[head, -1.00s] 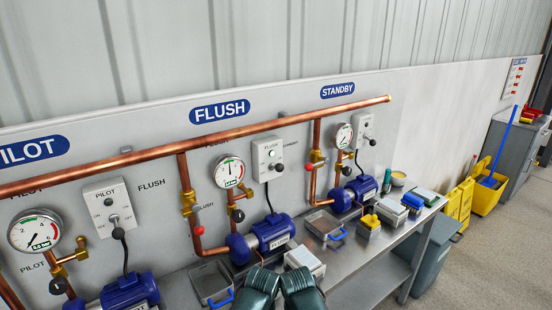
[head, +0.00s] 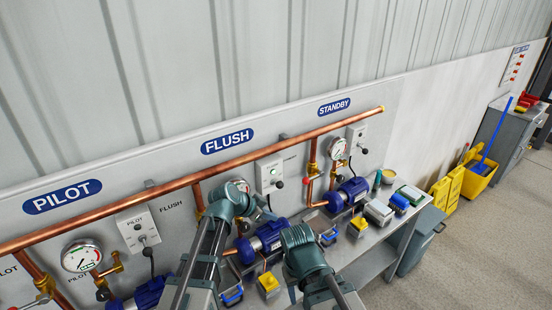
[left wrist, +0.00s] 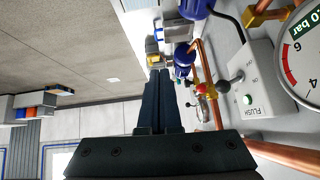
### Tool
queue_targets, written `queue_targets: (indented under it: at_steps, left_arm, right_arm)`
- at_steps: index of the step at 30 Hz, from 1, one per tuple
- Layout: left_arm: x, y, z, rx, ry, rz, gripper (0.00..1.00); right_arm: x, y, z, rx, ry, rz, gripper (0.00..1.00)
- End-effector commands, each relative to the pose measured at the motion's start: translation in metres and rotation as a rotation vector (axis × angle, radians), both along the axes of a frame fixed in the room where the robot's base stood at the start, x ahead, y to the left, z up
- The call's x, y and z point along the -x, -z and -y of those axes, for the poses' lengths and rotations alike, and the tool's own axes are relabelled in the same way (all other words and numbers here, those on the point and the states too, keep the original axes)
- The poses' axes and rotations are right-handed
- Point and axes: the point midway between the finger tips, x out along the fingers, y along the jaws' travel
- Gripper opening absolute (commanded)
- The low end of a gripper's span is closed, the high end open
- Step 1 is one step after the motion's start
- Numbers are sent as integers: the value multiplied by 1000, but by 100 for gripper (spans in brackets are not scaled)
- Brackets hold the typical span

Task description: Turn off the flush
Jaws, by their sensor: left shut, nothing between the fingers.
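The FLUSH switch box (head: 268,172) is a pale wall box with a green lamp and a lever with a black knob (head: 279,184) on its right side. In the left wrist view the FLUSH box (left wrist: 257,75) is at the right, with its green lamp (left wrist: 248,100) and black knob (left wrist: 222,84). My left gripper (head: 263,214) is in front of the flush station, below the box. In the left wrist view its fingers (left wrist: 157,75) are shut and empty, apart from the knob. My right arm is at the lower middle; its fingers are hidden.
A copper pipe (head: 230,150) runs above the stations. The flush pump (head: 270,233) is under my left gripper. The PILOT box (head: 137,228) is to the left and the STANDBY box (head: 356,136) to the right. Several containers crowd the bench (head: 375,238).

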Motion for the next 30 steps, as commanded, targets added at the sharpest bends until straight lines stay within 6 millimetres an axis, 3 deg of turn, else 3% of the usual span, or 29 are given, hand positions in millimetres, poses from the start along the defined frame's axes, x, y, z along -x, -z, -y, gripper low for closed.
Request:
queue_targets:
  at_steps: [1, 3, 9, 15, 30]
  left_arm:
    - [-19, -38, -7, 15, 7, 56, 0]
    - [-37, -63, -15, 26, 18, 130, 0]
    - [-69, -108, -34, 37, 28, 273, 0]
    - [-77, -118, -40, 36, 30, 316, 0]
    - [-82, -111, -36, 36, 31, 315, 0]
  right_arm:
    - [0, -31, 0, 0, 2, 0, 50]
    - [0, -47, 0, -1, 4, -1, 50]
    - [0, -73, 0, 0, 7, -1, 50]
    - [0, -77, 0, 0, 8, 0, 50]
    - [0, -70, 0, 0, 6, -1, 50]
